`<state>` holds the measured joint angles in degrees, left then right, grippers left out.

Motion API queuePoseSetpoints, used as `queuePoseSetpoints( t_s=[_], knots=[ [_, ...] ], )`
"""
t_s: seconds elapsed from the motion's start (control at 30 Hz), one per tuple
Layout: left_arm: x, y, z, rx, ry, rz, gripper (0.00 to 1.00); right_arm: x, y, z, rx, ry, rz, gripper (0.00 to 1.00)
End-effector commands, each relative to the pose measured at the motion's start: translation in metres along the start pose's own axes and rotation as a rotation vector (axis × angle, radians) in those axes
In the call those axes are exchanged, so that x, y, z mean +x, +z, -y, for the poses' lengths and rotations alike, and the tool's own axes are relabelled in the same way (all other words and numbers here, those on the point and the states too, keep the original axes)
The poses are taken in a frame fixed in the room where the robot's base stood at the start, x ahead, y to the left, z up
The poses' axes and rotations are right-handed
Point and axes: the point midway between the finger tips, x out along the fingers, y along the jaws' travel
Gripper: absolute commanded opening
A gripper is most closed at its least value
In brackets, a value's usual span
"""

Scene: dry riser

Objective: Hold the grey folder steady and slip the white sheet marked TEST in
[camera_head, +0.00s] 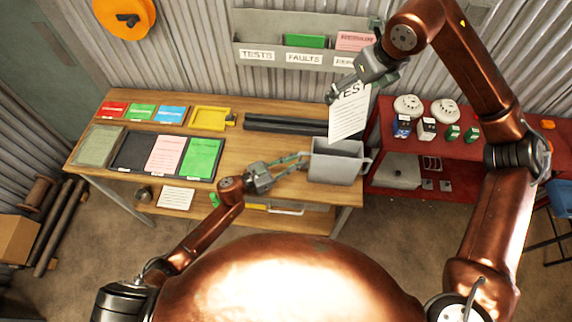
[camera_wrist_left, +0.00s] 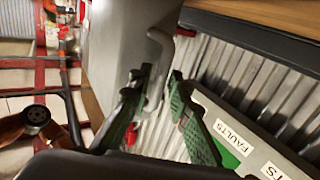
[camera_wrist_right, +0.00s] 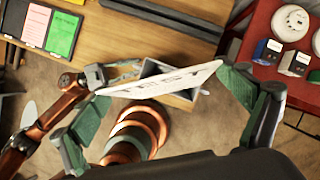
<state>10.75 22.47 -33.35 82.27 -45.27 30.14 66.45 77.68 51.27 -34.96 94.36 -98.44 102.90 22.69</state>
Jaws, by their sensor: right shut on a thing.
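The white sheet marked TEST (camera_head: 350,112) hangs tilted from my right gripper (camera_head: 362,80), which is shut on its upper part. In the right wrist view the sheet (camera_wrist_right: 160,84) spans between the fingers. The grey folder (camera_head: 335,170) is an open-topped holder with side handles at the right end of the wooden table. The sheet's lower edge shows just over the folder's back rim; its height above it is unclear. My left gripper (camera_head: 302,163) is at the folder's left handle. In the left wrist view its fingers (camera_wrist_left: 158,95) are apart, with the handle (camera_wrist_left: 160,62) between them.
Pink and green cards (camera_head: 203,158) lie in a dark tray on the table's left, near a yellow tray (camera_head: 210,118). A dark rail (camera_head: 285,124) lies behind the folder. A red bench (camera_head: 440,165) with detectors stands right. A labelled wall rack (camera_head: 303,57) is behind.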

Motion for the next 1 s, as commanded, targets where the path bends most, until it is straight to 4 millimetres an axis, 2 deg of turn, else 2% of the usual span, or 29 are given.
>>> queuePoseSetpoints(
  t_s=[0.13,0.43,0.7,1.0],
  knots=[
    [0.0097,-0.0002,0.0001,0.0,0.0,0.0,0.18,-0.0001,0.0001,0.0,0.0,0.0,0.0,0.77],
    [0.0116,-0.0002,0.0,0.0,0.0,0.0,0.18,-0.0001,0.0001,0.0,0.0,0.0,0.0,0.77],
    [0.0113,-0.0002,0.0001,0.0,0.0,0.0,0.0,-0.0001,0.0001,0.0,0.0,0.0,0.0,0.77],
    [0.0112,-0.0001,0.0002,0.0,0.0,0.0,0.0,-0.0001,0.0001,0.0,0.0,0.0,0.0,0.77]
  ],
)
